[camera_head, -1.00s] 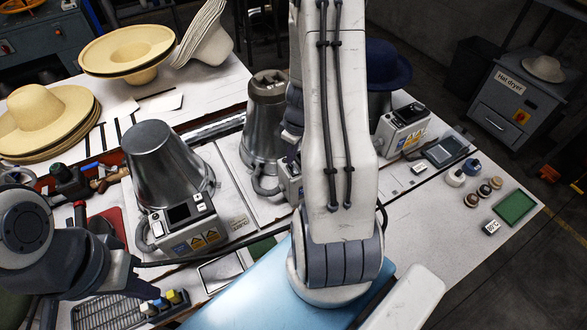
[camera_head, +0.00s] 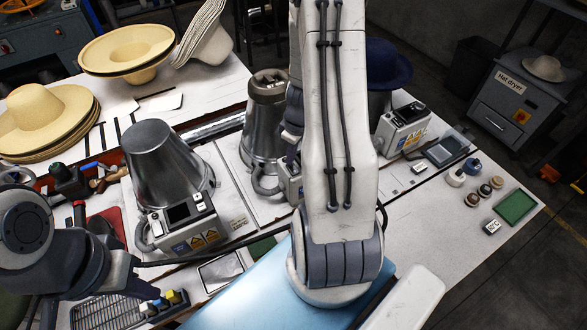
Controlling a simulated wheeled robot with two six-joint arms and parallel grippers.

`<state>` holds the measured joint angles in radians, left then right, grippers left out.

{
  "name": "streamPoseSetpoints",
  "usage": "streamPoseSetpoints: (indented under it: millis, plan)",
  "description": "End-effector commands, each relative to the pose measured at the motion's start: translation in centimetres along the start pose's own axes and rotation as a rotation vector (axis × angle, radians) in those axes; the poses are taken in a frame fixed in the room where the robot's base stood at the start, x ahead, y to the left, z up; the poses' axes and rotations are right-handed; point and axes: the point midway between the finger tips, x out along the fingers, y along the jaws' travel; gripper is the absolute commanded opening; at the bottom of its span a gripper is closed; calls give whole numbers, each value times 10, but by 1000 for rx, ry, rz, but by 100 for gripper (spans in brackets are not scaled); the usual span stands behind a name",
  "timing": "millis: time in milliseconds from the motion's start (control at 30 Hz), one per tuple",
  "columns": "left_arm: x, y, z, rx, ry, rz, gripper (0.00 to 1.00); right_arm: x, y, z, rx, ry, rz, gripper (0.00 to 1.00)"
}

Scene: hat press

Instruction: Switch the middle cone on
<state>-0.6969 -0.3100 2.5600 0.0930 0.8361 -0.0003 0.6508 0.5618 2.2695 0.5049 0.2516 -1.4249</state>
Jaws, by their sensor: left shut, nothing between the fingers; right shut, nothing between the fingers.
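The middle cone (camera_head: 262,125) is a grey metal cone with a brownish top, standing upright behind my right arm. Its control box (camera_head: 288,182) shows only as a strip, with the rest hidden by my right arm. My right gripper (camera_head: 291,150) is mostly hidden behind that arm, close above this box; I cannot see whether it touches. My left gripper (camera_head: 126,276) is shut and empty at the lower left, in front of the left cone and apart from it.
The left cone (camera_head: 160,165) has its own control box (camera_head: 188,222). The right cone's box (camera_head: 403,130) stands beside a blue hat (camera_head: 388,65). Straw hats (camera_head: 45,120) fill the back left. Small knobs and a green tray (camera_head: 515,207) lie at the right.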

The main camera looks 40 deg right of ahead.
Motion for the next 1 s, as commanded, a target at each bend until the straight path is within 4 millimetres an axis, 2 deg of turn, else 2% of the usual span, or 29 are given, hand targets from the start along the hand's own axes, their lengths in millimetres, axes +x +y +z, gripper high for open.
streamPoseSetpoints:
  millis: [1000]
  plan:
    - [16, -1, 1, 0, 0, 0, 0, 14, 0, 2, 1, 0, 0, 0]
